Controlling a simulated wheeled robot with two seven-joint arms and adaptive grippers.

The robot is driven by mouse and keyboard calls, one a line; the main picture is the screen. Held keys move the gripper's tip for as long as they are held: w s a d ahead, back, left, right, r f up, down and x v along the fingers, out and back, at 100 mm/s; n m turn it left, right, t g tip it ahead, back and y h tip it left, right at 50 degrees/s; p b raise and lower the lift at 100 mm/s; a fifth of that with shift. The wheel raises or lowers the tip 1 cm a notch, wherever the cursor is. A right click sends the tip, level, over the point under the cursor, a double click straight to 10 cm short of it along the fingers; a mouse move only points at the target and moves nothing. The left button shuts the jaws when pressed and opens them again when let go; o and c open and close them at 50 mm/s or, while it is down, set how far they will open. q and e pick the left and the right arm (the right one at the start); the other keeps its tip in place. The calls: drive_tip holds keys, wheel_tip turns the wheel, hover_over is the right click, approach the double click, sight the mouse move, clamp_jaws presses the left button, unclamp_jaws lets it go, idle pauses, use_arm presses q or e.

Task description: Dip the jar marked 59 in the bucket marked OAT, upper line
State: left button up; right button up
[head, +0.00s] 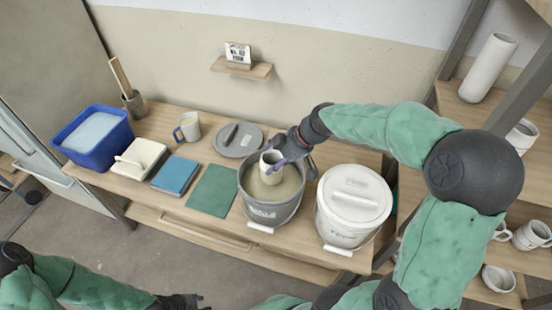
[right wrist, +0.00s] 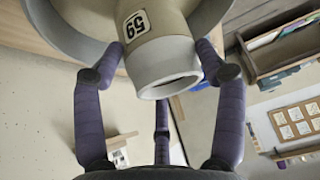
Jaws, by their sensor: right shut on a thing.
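The jar marked 59 (head: 269,169) is pale and stands roughly upright inside the open grey bucket (head: 262,213). Its lower end is at or in the beige glaze (head: 287,190); I cannot tell how deep. The bucket's front label is too small to read. In the right wrist view, the jar's white open rim (right wrist: 168,68) faces me and its 59 label (right wrist: 136,25) is clear of glaze. My right gripper (head: 278,156) is shut on the jar's upper part. My left gripper (head: 182,301) is low at the bottom edge, away from the bench, its fingers unclear.
A white lidded bucket (head: 352,208) stands right of the grey one. A grey lid (head: 238,140), a mug (head: 188,127), a green mat (head: 213,190), a blue sponge-like block (head: 175,175) and a blue basin (head: 92,136) occupy the bench. Shelves with pottery (head: 488,68) stand right.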

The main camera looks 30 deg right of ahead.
drive_tip(key=shift+r, duration=0.15)
wheel_tip(320, 180, up, 7)
drive_tip(key=p, duration=0.4)
drive_tip(key=shift+r, duration=0.2)
idle(0.6)
